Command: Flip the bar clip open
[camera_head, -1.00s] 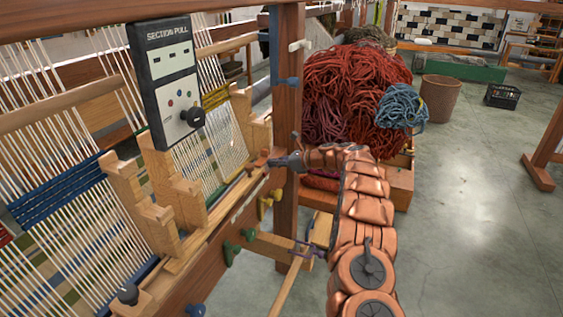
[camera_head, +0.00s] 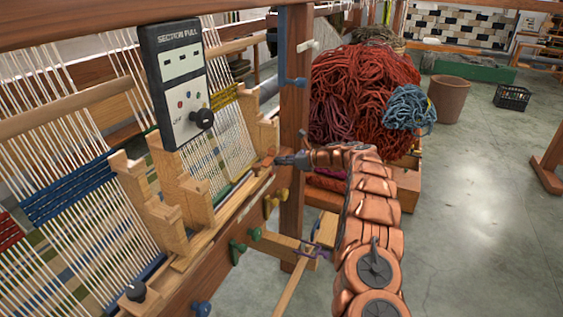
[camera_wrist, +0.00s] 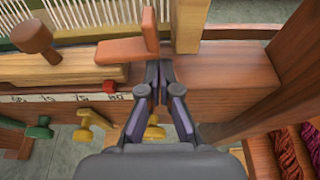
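A reddish-brown wooden clip (camera_wrist: 124,50) lies on the loom's front beam (camera_wrist: 230,87) in the wrist view. One arm of it lies flat and another part stands up at its right end. I take it to be the bar clip. In the head view it is small, near the beam's far end, and its state is unclear. My gripper (camera_wrist: 159,72) has its dark fingers drawn together, tips just in front of the clip's right end. Whether they touch it I cannot tell. My gripper also shows in the head view (camera_head: 279,161), beside the beam.
A wooden post (camera_head: 294,119) rises close to my gripper. A wooden knob (camera_wrist: 32,37) and a small red piece (camera_wrist: 109,86) sit left of the clip. Coloured pegs (camera_head: 256,234) stick out below the beam. A red wool heap (camera_head: 358,90) lies behind; open floor is right.

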